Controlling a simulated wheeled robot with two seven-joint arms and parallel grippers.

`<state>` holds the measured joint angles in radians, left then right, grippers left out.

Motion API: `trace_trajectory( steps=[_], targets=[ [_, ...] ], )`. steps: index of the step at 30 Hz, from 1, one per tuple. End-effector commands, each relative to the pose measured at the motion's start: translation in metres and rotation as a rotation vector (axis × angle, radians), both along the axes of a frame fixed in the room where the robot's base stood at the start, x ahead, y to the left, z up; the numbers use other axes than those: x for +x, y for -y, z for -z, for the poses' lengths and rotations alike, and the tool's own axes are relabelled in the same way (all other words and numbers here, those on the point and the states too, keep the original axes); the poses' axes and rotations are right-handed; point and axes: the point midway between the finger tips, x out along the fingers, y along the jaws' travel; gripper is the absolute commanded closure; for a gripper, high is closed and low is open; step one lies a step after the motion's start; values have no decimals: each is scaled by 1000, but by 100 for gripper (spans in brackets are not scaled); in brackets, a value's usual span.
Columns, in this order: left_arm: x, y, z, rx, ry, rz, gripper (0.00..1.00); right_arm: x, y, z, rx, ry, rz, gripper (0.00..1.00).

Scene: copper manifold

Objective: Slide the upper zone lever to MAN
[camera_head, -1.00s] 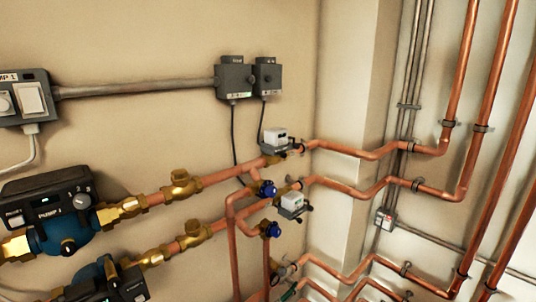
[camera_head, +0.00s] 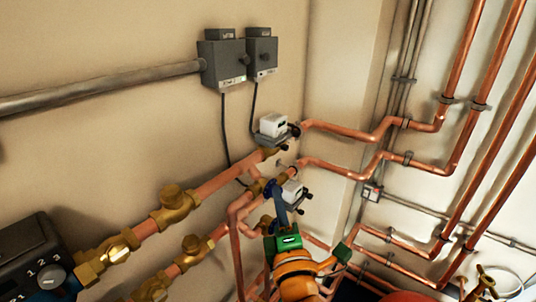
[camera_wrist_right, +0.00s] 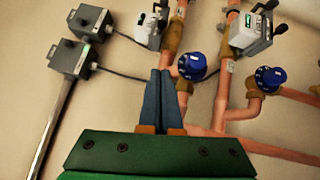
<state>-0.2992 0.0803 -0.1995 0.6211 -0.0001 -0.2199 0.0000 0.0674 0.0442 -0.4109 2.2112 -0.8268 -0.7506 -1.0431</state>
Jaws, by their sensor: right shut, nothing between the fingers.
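The upper zone valve (camera_head: 272,125) has a white and grey head on the upper copper pipe, near the wall corner. A small dark part that looks like its lever (camera_head: 295,130) shows at its right side; its position against MAN cannot be read. The same valve seems to be the left one (camera_wrist_right: 148,32) in the right wrist view, partly cut off at the top. My right gripper (camera_head: 278,190) is below the upper valve, overlapping the lower zone valve (camera_head: 291,191) in the picture. Its blue fingers (camera_wrist_right: 161,75) are shut and empty, pointing towards the valves. My left gripper is out of view.
Two grey control boxes (camera_head: 222,65) (camera_head: 262,57) hang on the wall above, with cables running down. Copper pipes (camera_head: 340,130) run right of the valves. A pump (camera_head: 32,255) is at lower left.

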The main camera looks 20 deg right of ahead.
Motion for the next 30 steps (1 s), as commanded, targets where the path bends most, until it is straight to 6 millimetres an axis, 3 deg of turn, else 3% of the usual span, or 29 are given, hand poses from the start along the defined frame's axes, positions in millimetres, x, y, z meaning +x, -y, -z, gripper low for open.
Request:
trace_trajectory(
  steps=[11, 25, 30],
  targets=[
    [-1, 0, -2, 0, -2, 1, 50, 5, 0, -2, -1, 2, 0, 100],
    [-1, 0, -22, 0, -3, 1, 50, 100, 11, -16, 2, 1, 0, 100],
    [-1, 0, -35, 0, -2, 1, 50, 116, 33, -22, 0, -2, 0, 100]
  ],
)
